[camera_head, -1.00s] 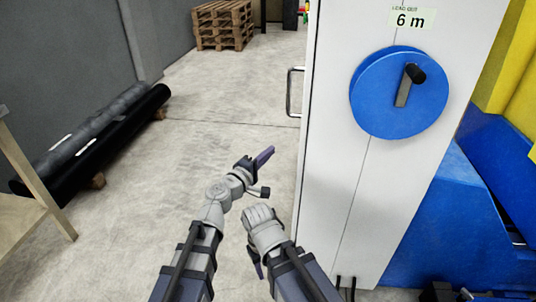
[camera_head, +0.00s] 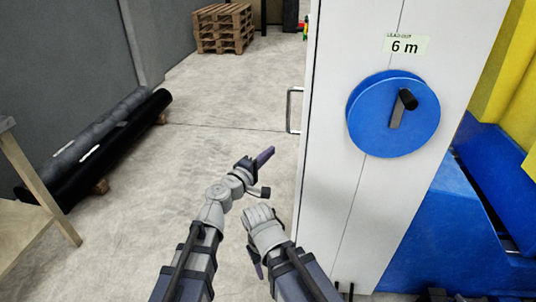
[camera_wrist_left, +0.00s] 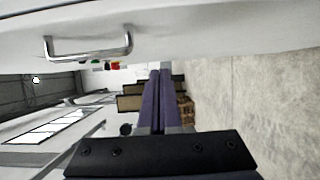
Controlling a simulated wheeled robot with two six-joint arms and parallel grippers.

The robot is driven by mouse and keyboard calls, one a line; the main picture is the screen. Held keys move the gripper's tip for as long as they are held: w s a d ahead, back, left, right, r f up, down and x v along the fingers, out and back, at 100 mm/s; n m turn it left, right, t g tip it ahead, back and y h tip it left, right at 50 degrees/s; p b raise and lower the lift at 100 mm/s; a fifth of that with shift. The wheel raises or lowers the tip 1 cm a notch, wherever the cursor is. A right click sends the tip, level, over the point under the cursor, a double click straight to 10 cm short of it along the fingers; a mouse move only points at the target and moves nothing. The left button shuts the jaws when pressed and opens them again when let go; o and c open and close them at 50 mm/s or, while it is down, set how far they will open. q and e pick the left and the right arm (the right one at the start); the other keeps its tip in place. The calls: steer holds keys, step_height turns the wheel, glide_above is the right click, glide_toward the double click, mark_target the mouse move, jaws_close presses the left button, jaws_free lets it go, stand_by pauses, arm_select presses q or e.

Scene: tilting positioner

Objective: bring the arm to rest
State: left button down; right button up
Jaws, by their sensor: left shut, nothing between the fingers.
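My left arm comes in from the lower left in the head view. Its gripper (camera_head: 265,156) points up and right over bare floor, left of the white cabinet, and its fingers are closed together. The left wrist view shows the two purple fingers (camera_wrist_left: 158,98) side by side with nothing between them. My right arm is folded close beside it. Its gripper (camera_head: 255,263) shows only as a small dark part below the wrist, so its jaws cannot be made out.
A white cabinet (camera_head: 345,195) with a blue crank wheel (camera_head: 370,125), a "6 m" label (camera_head: 407,46) and a metal handle (camera_head: 293,110) stands close on the right. Black rolls (camera_head: 110,150) and a wooden table (camera_head: 25,215) are at left. Pallets (camera_head: 224,28) stand far back. Floor between is clear.

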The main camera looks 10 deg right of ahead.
arm_select(q)
step_height(320, 180, up, 4)
steer(key=p, duration=0.3)
steer(key=s+a+f+m+g+y, duration=0.2)
steer(key=s+a+f+m+g, duration=0.25)
steer(key=f, duration=0.25)
steer(key=s+a+f+m+g+y, duration=0.2)
steer(key=s+a+f+m+g, duration=0.25)
steer(key=f, duration=0.25)
steer(key=s+a+f+g+y, duration=0.1)
steer(key=s+a+f+y, duration=0.2)
steer(key=a, duration=0.3)
steer(key=s+a+f+m+g+y, duration=0.1)
steer(key=s+a+f+g+y, duration=0.15)
steer(key=a, duration=0.25)
steer(key=s+a+f+g+y, duration=0.1)
steer(key=s+a+f+y, duration=0.1)
steer(key=s+a, duration=0.3)
steer(key=s+d+m+y, duration=0.2)
steer(key=s+d+m, duration=0.25)
steer(key=d, duration=0.55)
step_height(320, 180, up, 17)
steer(key=p, duration=1.7)
steer(key=shift+s+n+h, duration=0.15)
steer(key=shift+n+h, duration=0.2)
steer(key=shift+g, duration=0.25)
